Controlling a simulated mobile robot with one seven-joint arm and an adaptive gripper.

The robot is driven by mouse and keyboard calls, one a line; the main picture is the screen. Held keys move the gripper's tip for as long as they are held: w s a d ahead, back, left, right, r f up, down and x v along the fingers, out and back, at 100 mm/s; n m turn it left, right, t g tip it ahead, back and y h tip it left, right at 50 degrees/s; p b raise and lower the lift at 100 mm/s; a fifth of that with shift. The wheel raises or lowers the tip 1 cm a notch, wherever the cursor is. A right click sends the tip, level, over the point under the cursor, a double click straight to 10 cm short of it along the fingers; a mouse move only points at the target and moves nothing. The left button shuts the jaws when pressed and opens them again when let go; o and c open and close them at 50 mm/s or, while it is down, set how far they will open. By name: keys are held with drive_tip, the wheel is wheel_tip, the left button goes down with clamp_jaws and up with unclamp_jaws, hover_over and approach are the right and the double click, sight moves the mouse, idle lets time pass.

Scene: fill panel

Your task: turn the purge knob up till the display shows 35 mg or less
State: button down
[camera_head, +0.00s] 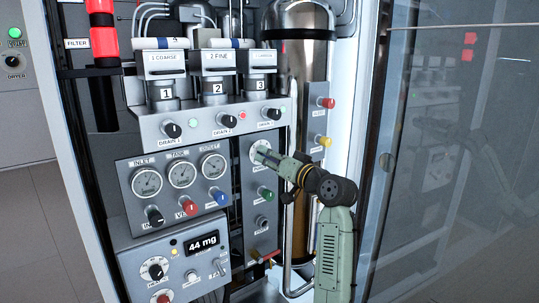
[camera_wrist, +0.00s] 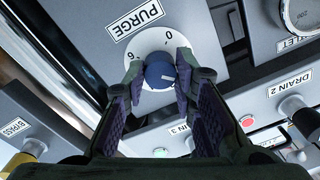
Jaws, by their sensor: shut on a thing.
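The purge knob (camera_wrist: 160,72) is a blue-capped knob on a white dial plate (camera_wrist: 148,45), under a PURGE label (camera_wrist: 138,20). The figures 0 and 6 show on the plate; the rest of the scale is covered. My gripper (camera_wrist: 160,80) is shut on the knob, one finger on each side. In the head view my gripper (camera_head: 266,153) reaches the purge dial (camera_head: 256,150) from the right and hides most of the knob. The display (camera_head: 203,243) at the lower left reads 44 mg.
Yellow (camera_head: 322,141) and red (camera_head: 326,103) knobs stand to the right, near my arm. A glass door (camera_head: 450,160) is farther right.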

idle(0.3)
drive_tip(key=c, duration=1.3)
unclamp_jaws()
drive_tip(key=v, duration=1.2)
drive_tip(key=shift+s, duration=0.1)
